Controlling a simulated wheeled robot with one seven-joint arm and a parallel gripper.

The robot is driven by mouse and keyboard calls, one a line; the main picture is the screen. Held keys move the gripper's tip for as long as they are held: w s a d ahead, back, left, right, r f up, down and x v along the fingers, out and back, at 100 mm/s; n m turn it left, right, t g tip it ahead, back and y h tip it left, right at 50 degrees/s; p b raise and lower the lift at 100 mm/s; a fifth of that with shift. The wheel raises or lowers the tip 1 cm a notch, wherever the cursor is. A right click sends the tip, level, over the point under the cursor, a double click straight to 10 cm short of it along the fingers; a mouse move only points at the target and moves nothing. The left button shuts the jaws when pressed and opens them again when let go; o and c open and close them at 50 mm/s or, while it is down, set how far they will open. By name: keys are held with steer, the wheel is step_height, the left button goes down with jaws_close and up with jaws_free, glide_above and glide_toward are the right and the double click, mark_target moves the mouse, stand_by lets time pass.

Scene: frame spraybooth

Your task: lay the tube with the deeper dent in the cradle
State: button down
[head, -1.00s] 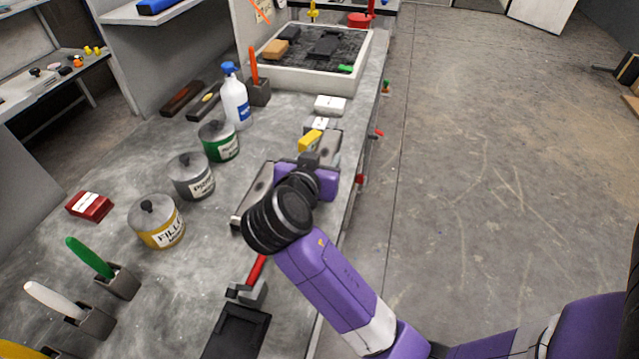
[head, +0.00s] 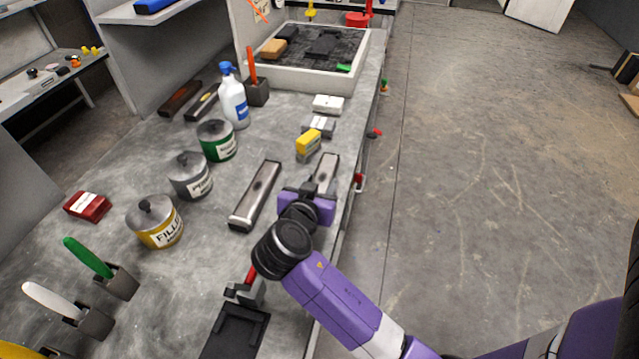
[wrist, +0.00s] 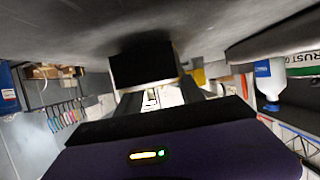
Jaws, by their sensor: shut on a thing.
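One metal tube (head: 255,196) lies on the bench left of my gripper, with a dark dent mark on its top. A second metal tube (head: 328,166) is held in my gripper (head: 307,196), which is shut on it. Its far part sticks out beyond the jaws, with a dark mark near them; the near part is hidden by my wrist. Which dent is deeper I cannot tell. A black cradle-like holder (head: 236,332) lies at the near edge of the bench, beside a red-handled clamp (head: 247,288). In the wrist view a dark block (wrist: 143,65) shows ahead of my gripper.
Cans (head: 156,222), a spray bottle (head: 233,100) and a red box (head: 88,206) stand at left. A yellow-topped block (head: 308,143) and white boxes (head: 327,105) lie beyond my gripper. A grey-walled tray (head: 300,80) is at the back.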

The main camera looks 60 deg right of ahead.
steer(key=c, duration=0.7)
jaws_free()
steer(key=shift+f, duration=0.1)
